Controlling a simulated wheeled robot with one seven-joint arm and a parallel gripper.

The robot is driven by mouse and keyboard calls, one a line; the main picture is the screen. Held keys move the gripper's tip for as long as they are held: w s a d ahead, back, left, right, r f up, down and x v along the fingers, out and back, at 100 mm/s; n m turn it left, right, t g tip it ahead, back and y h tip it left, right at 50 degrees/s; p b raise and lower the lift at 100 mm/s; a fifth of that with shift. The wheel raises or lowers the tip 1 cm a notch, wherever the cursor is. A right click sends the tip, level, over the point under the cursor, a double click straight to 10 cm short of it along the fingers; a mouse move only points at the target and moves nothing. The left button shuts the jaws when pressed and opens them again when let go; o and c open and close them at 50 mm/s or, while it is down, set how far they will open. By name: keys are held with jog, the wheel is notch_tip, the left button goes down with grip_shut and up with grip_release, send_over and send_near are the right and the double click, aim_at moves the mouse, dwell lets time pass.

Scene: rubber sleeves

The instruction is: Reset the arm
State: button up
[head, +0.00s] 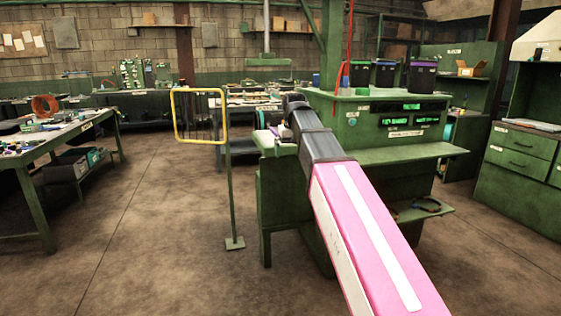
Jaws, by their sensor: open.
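My arm (365,225) reaches from the bottom right up toward the green workstation, with a pink and white link and a dark joint (318,145) beyond it. The far end of the arm is small and partly hidden around the dark elbow (294,103). I cannot make out my gripper's fingers or anything held in them.
The green workstation (405,107) carries several dark bins with coloured rims. A yellow frame on a thin stand (230,190) stands left of the arm. A cluttered bench (45,145) is at left, drawers (518,153) at right.

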jog(key=s+d+f, duration=0.2)
jog(key=d+f, duration=0.1)
jog(key=f, duration=0.5)
jog(key=s+d+f+m, duration=0.1)
jog(key=s+d+f, duration=0.1)
jog(key=f, duration=0.6)
jog(key=s+d+f, duration=0.2)
jog(key=d+f, duration=0.1)
jog(key=f, duration=0.6)
jog(key=s+d+f, duration=0.3)
jog(key=s+f, duration=0.3)
jog(key=f, duration=0.2)
jog(key=s+d+f+m+g, duration=0.1)
jog(key=s+d+f, duration=0.3)
jog(key=f, duration=0.5)
jog(key=shift+s+f+m, duration=0.25)
jog(key=shift+s+m, duration=0.05)
jog(key=shift+s, duration=0.6)
